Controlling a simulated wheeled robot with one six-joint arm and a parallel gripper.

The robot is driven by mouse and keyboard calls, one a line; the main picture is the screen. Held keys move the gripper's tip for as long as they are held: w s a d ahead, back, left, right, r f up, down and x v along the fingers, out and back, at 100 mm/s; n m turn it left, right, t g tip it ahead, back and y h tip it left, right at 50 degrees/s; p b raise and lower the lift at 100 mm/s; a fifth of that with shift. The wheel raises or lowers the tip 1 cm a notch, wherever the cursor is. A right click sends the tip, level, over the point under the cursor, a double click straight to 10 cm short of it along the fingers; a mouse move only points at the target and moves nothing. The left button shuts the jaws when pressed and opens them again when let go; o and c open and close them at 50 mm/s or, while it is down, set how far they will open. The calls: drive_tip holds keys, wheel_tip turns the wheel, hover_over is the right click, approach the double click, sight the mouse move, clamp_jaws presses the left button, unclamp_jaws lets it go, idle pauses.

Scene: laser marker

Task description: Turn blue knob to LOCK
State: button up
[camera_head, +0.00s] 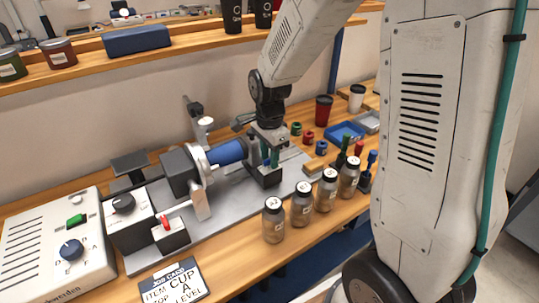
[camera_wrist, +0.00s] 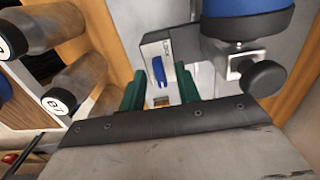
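A narrow blue knob (camera_wrist: 159,71) stands on a light grey block (camera_wrist: 158,48) in the wrist view. Small markings beside it are too small to read. My gripper (camera_wrist: 160,88) has green fingertips spread apart, with the knob showing beyond and between them; contact is not visible. In the head view my gripper (camera_head: 264,156) points down near the fixture's right end, and it hides the knob there.
A blue cylinder (camera_head: 226,152) is held in the fixture left of my gripper; it also shows in the wrist view (camera_wrist: 248,25). Several glass jars (camera_head: 302,207) line the bench front. A red switch (camera_head: 166,223) and a sign (camera_head: 172,284) are at the front left.

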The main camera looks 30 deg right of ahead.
clamp_jaws()
drive_tip(key=shift+n, duration=0.4)
drive_tip(key=n, duration=1.2)
drive_tip(key=shift+n, duration=2.6)
